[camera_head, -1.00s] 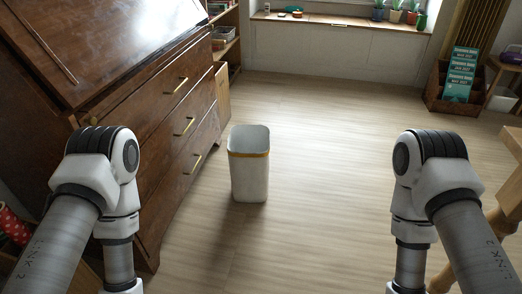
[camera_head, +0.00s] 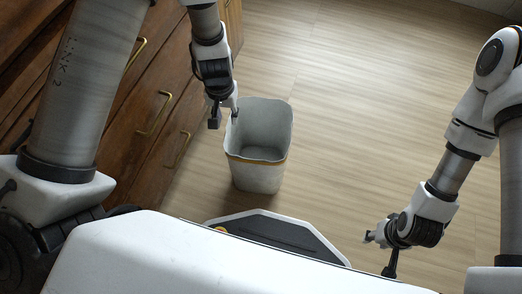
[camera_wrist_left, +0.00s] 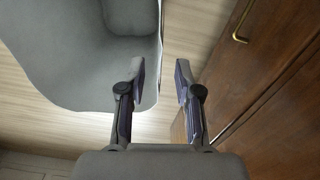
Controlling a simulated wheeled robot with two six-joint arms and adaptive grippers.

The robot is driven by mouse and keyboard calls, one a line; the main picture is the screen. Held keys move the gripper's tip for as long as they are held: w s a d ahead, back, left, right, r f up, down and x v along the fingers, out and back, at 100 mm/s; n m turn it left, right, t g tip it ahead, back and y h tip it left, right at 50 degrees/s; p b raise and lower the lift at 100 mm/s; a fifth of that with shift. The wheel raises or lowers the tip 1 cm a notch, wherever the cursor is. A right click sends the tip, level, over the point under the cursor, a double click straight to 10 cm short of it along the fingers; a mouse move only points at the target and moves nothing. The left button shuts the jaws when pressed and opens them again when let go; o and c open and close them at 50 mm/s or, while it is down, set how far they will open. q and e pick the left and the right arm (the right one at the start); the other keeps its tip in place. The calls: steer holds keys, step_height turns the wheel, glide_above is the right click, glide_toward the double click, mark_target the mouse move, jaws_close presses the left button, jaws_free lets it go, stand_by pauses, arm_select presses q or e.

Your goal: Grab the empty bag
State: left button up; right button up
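A pale grey bag-like liner (camera_head: 262,128) lines a whitish bin (camera_head: 258,178), with a yellow-brown band round it just below the rim. The inside looks empty. My left gripper (camera_head: 224,113) is open at the bin's left rim. In the left wrist view, the liner (camera_wrist_left: 75,50) fills the upper left, and its edge shows between the two spread fingers of the gripper (camera_wrist_left: 160,85). I cannot tell whether either finger touches it. My right gripper (camera_head: 380,252) is open and empty, low on the right, well away from the bin.
A dark wooden cabinet (camera_head: 150,160) with brass handles stands close on the left; it also fills the right of the left wrist view (camera_wrist_left: 270,90). The wooden floor (camera_head: 360,110) is clear to the right of the bin and beyond it. My white base lies in front.

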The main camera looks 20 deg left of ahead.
mark_target(228, 125)
arm_select(q)
step_height(228, 125, down, 5)
steer(key=b, duration=0.3)
steer(key=shift+w+f, duration=0.1)
jaws_close()
